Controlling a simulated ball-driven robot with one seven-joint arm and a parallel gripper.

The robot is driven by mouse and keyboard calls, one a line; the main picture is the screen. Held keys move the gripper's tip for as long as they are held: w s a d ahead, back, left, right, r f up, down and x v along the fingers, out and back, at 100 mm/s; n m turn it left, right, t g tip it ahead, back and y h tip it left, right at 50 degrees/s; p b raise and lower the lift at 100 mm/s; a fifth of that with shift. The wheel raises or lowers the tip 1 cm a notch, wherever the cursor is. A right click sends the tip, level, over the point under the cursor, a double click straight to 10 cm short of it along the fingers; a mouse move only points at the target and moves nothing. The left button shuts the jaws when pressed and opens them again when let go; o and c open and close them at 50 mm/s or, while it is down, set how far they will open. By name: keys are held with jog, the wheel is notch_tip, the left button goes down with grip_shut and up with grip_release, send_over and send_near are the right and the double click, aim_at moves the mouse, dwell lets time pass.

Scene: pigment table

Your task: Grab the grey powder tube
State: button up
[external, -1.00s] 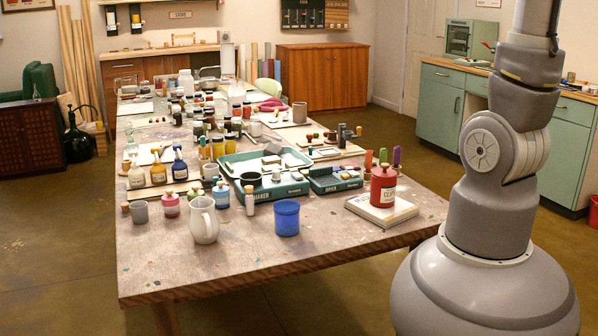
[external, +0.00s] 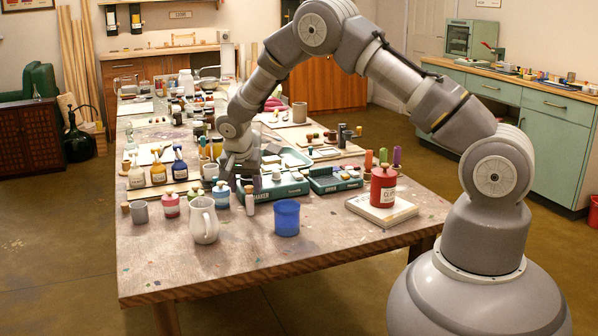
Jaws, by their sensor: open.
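A small slim tube (external: 250,205) with a pale greyish body and a tan stopper stands upright near the front of the work table, before the green tray. It looks like the grey powder tube, but its contents are too small to make out. My gripper (external: 243,184) is open and points down over the tray's front left corner, close above or behind the tube's top. I cannot tell from this view whether the fingers are around the tube or touching it. The arm and gripper hide part of the tray and the dark-rimmed cup.
A white jug (external: 204,222), a blue cup (external: 286,218) and a blue-capped bottle (external: 221,195) stand close to the tube. Green trays (external: 290,189) lie behind. A red canister (external: 383,185) stands on a book (external: 382,209) to the right. The table's front is clear.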

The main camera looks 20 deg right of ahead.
aim_at(250, 201)
jog(key=x, duration=0.1)
jog(key=b+x, duration=0.1)
jog(key=x, duration=0.2)
jog(key=shift+d+f+b, duration=0.15)
jog(key=shift+d+b, duration=0.2)
jog(key=shift+b, duration=0.05)
jog(key=shift+c, duration=0.7)
grip_shut()
